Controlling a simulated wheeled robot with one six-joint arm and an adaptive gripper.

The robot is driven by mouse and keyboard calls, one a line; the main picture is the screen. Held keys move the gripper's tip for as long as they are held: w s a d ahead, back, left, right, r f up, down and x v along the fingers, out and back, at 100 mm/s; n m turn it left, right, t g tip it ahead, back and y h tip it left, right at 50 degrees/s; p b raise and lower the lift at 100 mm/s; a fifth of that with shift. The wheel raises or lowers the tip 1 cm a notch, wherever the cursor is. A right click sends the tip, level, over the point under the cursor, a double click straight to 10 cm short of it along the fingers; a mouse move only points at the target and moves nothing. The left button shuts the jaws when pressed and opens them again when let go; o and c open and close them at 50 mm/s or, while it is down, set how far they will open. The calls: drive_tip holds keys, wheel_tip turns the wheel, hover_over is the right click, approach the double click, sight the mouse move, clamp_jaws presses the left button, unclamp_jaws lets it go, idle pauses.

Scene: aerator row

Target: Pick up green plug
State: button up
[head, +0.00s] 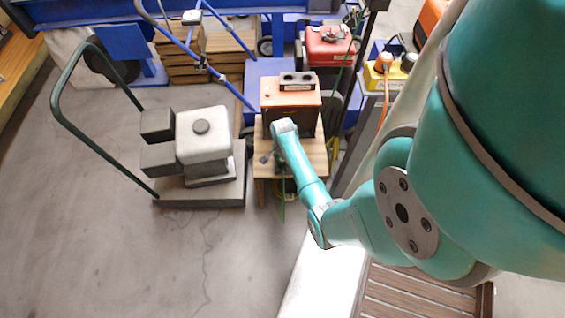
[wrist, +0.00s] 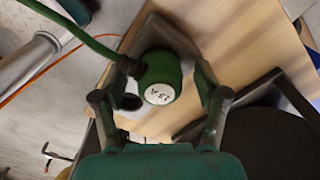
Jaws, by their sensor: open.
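The green plug (wrist: 165,75), with a white round face marked in black, shows in the wrist view between the two fingers of my gripper (wrist: 160,95). My gripper is open, with one finger on each side of the plug; I cannot tell whether either finger touches it. A green cable (wrist: 72,27) runs from the plug toward the upper left. In the head view my gripper (head: 268,157) is small and dark over the light wooden table (head: 313,152). The plug cannot be made out there.
An orange-brown box (head: 291,95) stands at the back of the table. A grey machine on a platform (head: 203,135) stands left of it. A yellow box (head: 390,76) and red case (head: 329,45) are behind to the right. The floor at lower left is clear.

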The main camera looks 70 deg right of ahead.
drive_tip(key=c, duration=1.3)
drive_tip(key=shift+o, duration=0.2)
